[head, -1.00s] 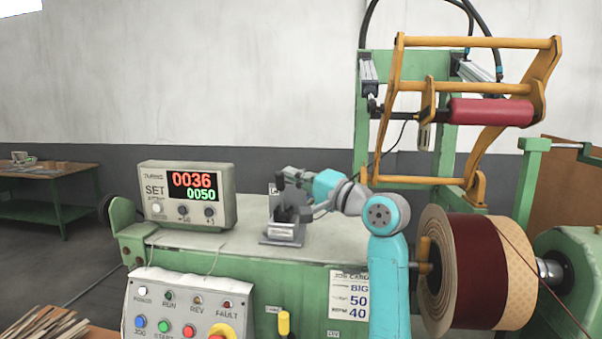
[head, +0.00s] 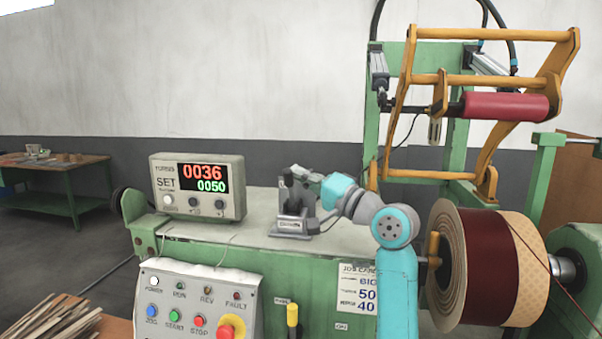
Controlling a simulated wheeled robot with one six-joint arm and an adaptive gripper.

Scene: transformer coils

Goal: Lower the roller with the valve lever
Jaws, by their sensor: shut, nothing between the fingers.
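The red roller (head: 507,106) is held high in an orange swing frame (head: 497,80) at the upper right. The coil (head: 487,265), with a dark red band, is below it, with a clear gap between. The valve (head: 290,228) is a small grey block on the pale bench top, with a dark upright lever (head: 287,190). My gripper (head: 300,180) is shut and empty, close beside the lever on its right. It partly hides the valve; whether it touches the lever I cannot tell.
A button panel (head: 190,300) with a red stop knob hangs at the bench front, beside a yellow-handled lever (head: 292,314). A green side table (head: 52,172) stands far left.

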